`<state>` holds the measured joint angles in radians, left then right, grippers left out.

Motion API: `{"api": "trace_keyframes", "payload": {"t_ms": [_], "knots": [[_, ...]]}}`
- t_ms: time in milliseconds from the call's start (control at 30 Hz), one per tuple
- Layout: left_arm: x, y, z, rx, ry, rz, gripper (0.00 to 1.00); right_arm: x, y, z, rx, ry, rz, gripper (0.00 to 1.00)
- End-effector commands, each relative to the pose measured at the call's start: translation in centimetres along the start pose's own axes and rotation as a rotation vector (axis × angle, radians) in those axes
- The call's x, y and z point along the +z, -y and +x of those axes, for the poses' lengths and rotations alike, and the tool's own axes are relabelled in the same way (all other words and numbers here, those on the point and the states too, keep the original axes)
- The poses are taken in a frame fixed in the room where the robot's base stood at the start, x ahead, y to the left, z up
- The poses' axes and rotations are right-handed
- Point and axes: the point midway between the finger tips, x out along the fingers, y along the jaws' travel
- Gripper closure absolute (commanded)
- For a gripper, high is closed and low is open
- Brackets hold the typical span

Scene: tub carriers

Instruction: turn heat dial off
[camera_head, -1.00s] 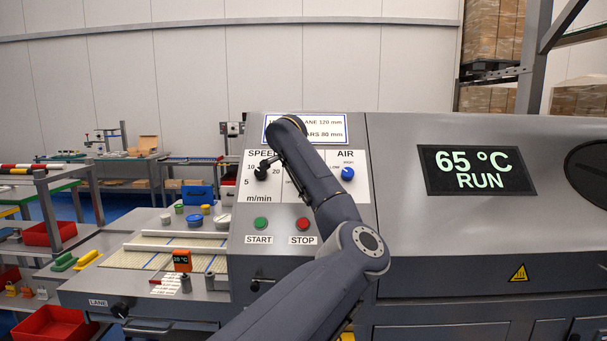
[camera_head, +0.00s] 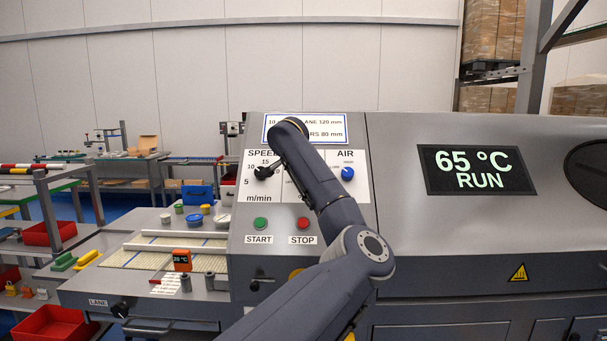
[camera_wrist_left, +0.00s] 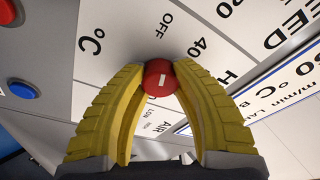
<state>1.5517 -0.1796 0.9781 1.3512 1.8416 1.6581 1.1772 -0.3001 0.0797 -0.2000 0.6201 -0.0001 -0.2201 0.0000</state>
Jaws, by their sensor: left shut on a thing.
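The red heat dial (camera_wrist_left: 160,78) with a short white mark sits on a white scale panel in the left wrist view. My left gripper (camera_wrist_left: 160,72) has its yellow fingers shut around the dial's sides. The mark runs roughly up and down in that picture, with OFF printed above it and 40 to its upper right; its exact setting is hard to read. In the head view my left arm covers the dial and the gripper. The display (camera_head: 477,170) reads 65 °C RUN. My right gripper is not in view.
A black speed knob (camera_head: 263,172) and blue air knob (camera_head: 347,173) flank my arm. The green START button (camera_head: 260,223) and red STOP button (camera_head: 303,223) sit below. An orange block (camera_head: 182,260) stands on the lane bench at left.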

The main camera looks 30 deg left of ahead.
Motion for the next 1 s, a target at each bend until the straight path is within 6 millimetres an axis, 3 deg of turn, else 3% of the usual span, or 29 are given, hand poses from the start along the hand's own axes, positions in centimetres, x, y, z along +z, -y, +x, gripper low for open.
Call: {"api": "trace_keyframes", "payload": {"t_ms": [33, 67, 300, 667, 1000], "knots": [[0.2, 0.1, 0.0, -0.002, 0.003, -0.002, 1.00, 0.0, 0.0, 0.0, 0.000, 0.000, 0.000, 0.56], [0.2, 0.1, 0.0, -0.002, 0.003, -0.002, 0.70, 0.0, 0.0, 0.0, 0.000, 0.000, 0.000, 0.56], [0.1, 0.0, 0.0, 0.000, 0.002, 0.000, 0.42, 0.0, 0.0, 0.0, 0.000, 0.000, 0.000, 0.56], [0.0, 0.0, -0.5, 0.000, 0.001, 0.000, 0.41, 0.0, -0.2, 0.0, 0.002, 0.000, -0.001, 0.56], [-0.1, 0.1, -5.7, -0.002, -0.001, -0.001, 0.41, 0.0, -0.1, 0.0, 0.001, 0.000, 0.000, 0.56]]}}
